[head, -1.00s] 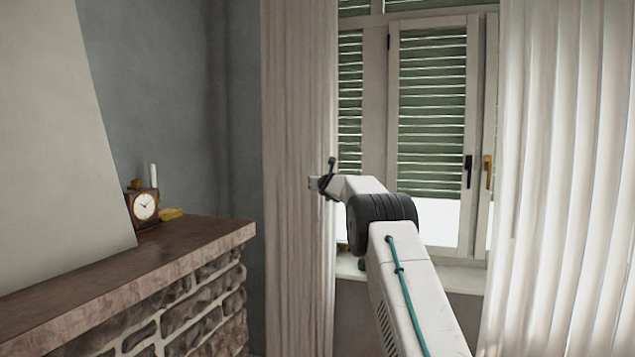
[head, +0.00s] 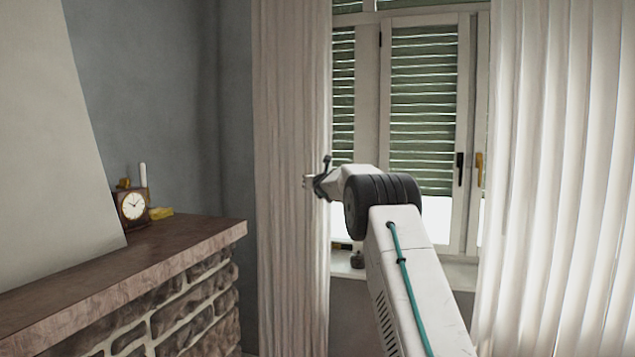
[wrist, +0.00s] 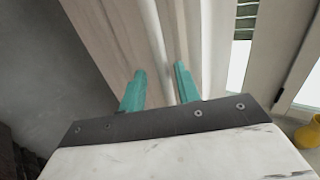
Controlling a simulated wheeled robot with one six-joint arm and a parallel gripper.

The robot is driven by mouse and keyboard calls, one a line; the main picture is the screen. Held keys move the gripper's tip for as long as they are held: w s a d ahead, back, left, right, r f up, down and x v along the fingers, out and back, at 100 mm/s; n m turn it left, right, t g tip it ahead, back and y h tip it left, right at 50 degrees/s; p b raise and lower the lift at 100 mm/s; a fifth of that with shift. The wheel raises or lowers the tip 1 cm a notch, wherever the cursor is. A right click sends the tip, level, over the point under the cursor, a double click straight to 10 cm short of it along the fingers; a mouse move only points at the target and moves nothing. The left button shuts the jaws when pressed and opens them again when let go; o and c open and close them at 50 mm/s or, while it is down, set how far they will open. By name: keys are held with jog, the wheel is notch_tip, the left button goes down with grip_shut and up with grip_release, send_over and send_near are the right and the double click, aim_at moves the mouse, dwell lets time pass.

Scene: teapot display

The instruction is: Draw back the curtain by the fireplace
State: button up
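The curtain by the fireplace (head: 290,110) is a pale, pleated cloth hanging in a narrow strip at the window's left side. In the wrist view the same curtain (wrist: 110,35) fills the upper middle. My gripper (wrist: 160,80) has two teal fingers, apart, with curtain folds visible between and beyond them. In the head view my gripper (head: 311,183) is at the curtain's right edge, around mid-height. Whether the fingers touch the cloth cannot be told.
The stone fireplace (head: 170,315) with a brown mantel (head: 150,250) stands at left, carrying a clock (head: 133,206). A second pale curtain (head: 560,150) hangs at right. The shuttered window (head: 425,110) is between them. A yellow object (wrist: 308,133) is right of my gripper in the wrist view.

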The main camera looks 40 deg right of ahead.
jog(key=shift+v, duration=2.45)
jog(key=shift+d, duration=0.15)
